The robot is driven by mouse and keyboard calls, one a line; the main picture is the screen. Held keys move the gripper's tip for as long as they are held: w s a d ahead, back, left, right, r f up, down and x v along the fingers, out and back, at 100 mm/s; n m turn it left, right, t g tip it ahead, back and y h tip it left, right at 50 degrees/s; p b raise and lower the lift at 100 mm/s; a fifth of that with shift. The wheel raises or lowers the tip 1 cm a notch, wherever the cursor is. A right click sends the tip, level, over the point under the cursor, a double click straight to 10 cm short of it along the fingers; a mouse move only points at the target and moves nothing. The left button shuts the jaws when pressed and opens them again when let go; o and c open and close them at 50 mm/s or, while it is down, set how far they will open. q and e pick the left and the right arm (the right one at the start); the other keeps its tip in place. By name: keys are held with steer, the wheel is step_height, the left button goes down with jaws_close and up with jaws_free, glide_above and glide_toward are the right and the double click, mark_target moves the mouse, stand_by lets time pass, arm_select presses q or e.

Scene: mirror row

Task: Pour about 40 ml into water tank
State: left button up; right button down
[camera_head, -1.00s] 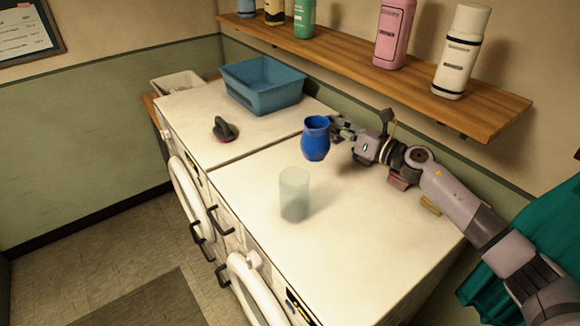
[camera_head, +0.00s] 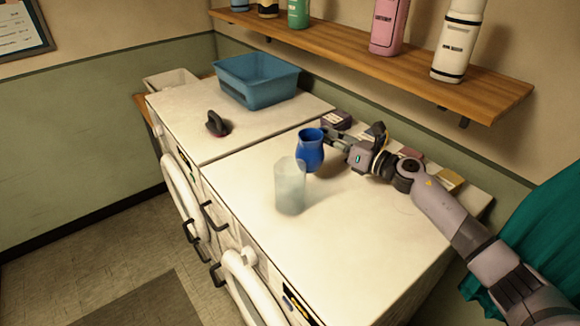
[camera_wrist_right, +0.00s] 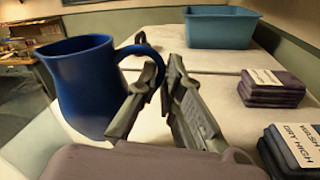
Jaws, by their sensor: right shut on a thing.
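A blue pitcher (camera_head: 311,155) is upright at the middle of the white machine top, with its handle toward my right gripper (camera_head: 335,143). In the right wrist view, the pitcher (camera_wrist_right: 85,85) is large at the left, and the right gripper (camera_wrist_right: 160,80) is closed around its handle. I cannot tell whether the pitcher's base touches the top. A translucent pale container (camera_head: 290,187), apparently the water tank, stands upright just in front of the pitcher and overlaps its edge in the head view. The liquid levels cannot be made out. My left gripper is not in view.
A blue basin (camera_head: 258,82) stands at the back left, with a dark iron-like object (camera_head: 217,124) in front of it. Labelled stacks (camera_wrist_right: 272,88) lie along the wall side. A wooden shelf (camera_head: 400,70) with bottles overhangs the back. The front right of the top is clear.

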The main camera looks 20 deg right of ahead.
arm_select(q)
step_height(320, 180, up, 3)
steer(key=p, duration=0.3)
arm_select(e)
steer(key=s+a+r+n+y, duration=0.1)
steer(key=s+a+r+n, duration=0.1)
steer(key=r+n, duration=0.4)
steer(key=s+a+r+n+y, duration=0.1)
steer(key=s+a+r+n, duration=0.2)
steer(key=r+n, duration=0.3)
steer(key=shift+s+a+r, duration=0.2)
steer(key=shift+a+r, duration=0.25)
steer(key=shift+a, duration=0.1)
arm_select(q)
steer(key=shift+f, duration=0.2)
arm_select(e)
steer(key=shift+s+a+n, duration=0.1)
steer(key=shift+n, duration=0.3)
arm_select(q)
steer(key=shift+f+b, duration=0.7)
steer(key=shift+b, duration=0.2)
arm_select(e)
steer(key=shift+s+a+f+n+y, duration=0.1)
steer(key=shift+s+a+n+y, duration=0.1)
steer(key=shift+n, duration=0.35)
steer(key=shift+s+a+f+n+y, duration=0.1)
steer(key=shift+a+n+y, duration=0.1)
steer(key=shift+n, duration=0.35)
